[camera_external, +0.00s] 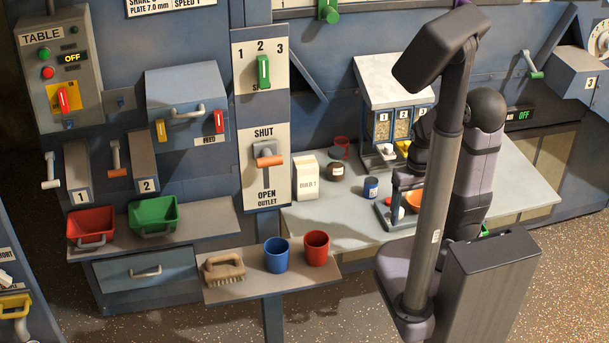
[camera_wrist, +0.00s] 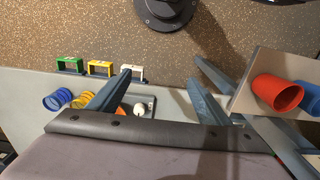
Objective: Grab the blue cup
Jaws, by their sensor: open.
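The blue cup (camera_external: 276,255) stands upright on a small low shelf (camera_external: 235,290), just left of a red cup (camera_external: 316,248). In the wrist view, the blue cup (camera_wrist: 308,96) is at the right edge, cut off by the frame and partly behind the red cup (camera_wrist: 275,93). My gripper (camera_wrist: 158,78) has its two fingers spread wide with nothing between them. It is away from the blue cup, over the grey table side; in the external view my arm hides much of it.
A brush (camera_external: 223,268) lies on the shelf left of the blue cup. The grey table (camera_external: 330,222) behind holds a white carton (camera_external: 307,178), a small blue-labelled can (camera_external: 371,187) and a tray with small items. Red (camera_external: 92,227) and green (camera_external: 153,215) bins sit on a ledge further left.

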